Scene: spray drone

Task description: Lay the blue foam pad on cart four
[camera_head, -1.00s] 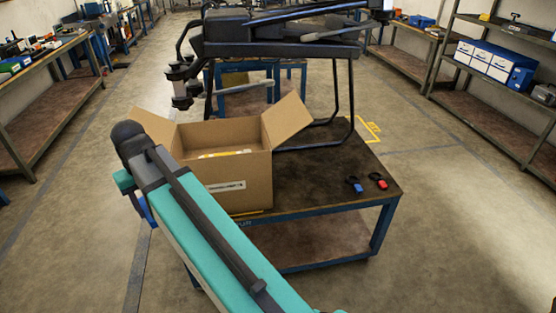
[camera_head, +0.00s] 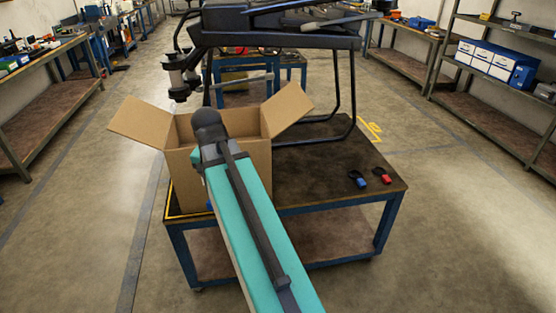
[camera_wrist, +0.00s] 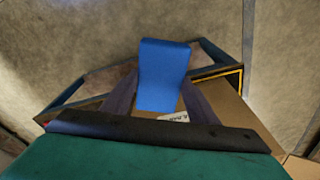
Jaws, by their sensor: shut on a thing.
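The blue foam pad (camera_wrist: 162,72) stands out in front of my gripper (camera_wrist: 160,98) in the wrist view, between two dark fingers shut on it. Beneath it in that view are the corner of a cart, a yellow line and bare floor; the pad looks held above them. In the head view my teal arm hides the gripper and nearly all of the pad. A cart (camera_head: 325,185) with a dark top and blue frame stands in front of me. I cannot read which number it bears. A yellow outline marks its near left corner.
An open cardboard box (camera_head: 180,170) stands on the cart, close behind my arm. A large dark drone (camera_head: 270,35) stands on legs behind it. A blue clip (camera_head: 358,180) and a red clip (camera_head: 382,176) lie at right. Shelves (camera_head: 500,75) line the right wall.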

